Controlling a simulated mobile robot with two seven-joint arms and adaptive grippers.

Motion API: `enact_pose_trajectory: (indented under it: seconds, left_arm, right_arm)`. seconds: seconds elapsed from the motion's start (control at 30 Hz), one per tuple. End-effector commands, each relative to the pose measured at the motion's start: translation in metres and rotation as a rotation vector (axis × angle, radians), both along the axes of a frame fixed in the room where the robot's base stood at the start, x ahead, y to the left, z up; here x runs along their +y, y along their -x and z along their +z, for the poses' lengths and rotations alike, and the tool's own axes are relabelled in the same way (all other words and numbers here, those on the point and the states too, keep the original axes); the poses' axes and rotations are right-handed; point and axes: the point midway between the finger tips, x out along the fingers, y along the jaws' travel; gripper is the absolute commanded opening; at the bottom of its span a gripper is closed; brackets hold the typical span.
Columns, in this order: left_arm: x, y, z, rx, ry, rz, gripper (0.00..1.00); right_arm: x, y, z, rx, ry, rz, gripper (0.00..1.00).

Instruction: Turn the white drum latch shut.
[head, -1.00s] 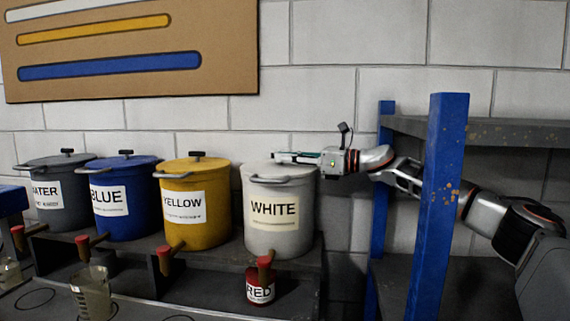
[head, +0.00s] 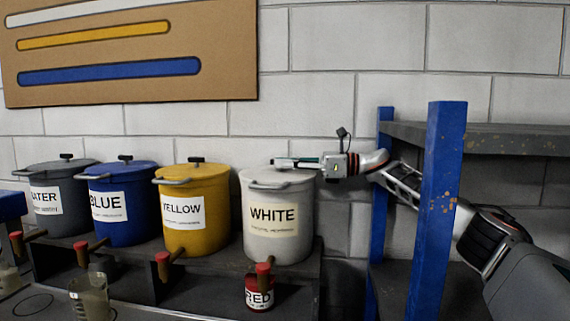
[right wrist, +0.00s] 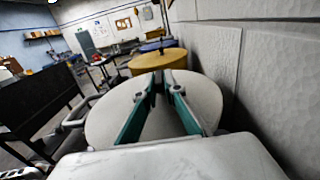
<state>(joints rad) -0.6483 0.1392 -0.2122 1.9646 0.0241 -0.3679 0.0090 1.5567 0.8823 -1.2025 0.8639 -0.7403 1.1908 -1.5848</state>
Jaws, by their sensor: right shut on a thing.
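The white drum (head: 280,222), labelled WHITE, stands at the right end of a row of drums on a dark shelf. Its pale lid also fills the middle of the right wrist view (right wrist: 103,122). My right gripper (head: 276,162) reaches in from the right, low over this lid, with its fingers lying nearly level. In the right wrist view its green-padded fingers (right wrist: 161,78) come together at their tips over the lid. It is shut on the white drum latch, which the fingers hide, so I cannot tell how far the latch is turned. My left gripper is not in view.
The yellow drum (head: 193,225), blue drum (head: 130,222) and grey water drum (head: 55,215) stand to the left, with black lid handles. Red-ended taps stick out below. A red jar (head: 259,291) sits beneath the white drum. A blue rack post (head: 444,200) stands before my right arm.

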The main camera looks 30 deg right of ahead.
Motion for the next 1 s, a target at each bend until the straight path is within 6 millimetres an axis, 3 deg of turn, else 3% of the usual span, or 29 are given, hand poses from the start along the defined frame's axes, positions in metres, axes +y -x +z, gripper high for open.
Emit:
enact_pose_trajectory:
  seconds: [0.07, 0.1, 0.17, 0.57, 1.0]
  left_arm:
    - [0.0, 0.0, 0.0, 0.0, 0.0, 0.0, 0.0]
    - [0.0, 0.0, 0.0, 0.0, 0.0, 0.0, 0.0]
    - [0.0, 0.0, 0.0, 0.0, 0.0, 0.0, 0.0]
    - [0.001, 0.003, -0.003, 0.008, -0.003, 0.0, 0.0]
    - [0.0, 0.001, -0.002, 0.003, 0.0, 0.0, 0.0]
  right_arm:
    - [0.0, 0.0, 0.002, -0.003, -0.002, -0.001, 0.0]
    - [0.0, 0.0, 0.002, -0.003, -0.002, -0.001, 0.12]
    - [0.0, 0.0, 0.002, -0.003, -0.002, -0.001, 0.26]
    - [-0.003, 0.002, 0.001, -0.001, -0.001, -0.001, 0.26]
    - [-0.053, 0.038, 0.001, -0.001, -0.002, -0.002, 0.26]
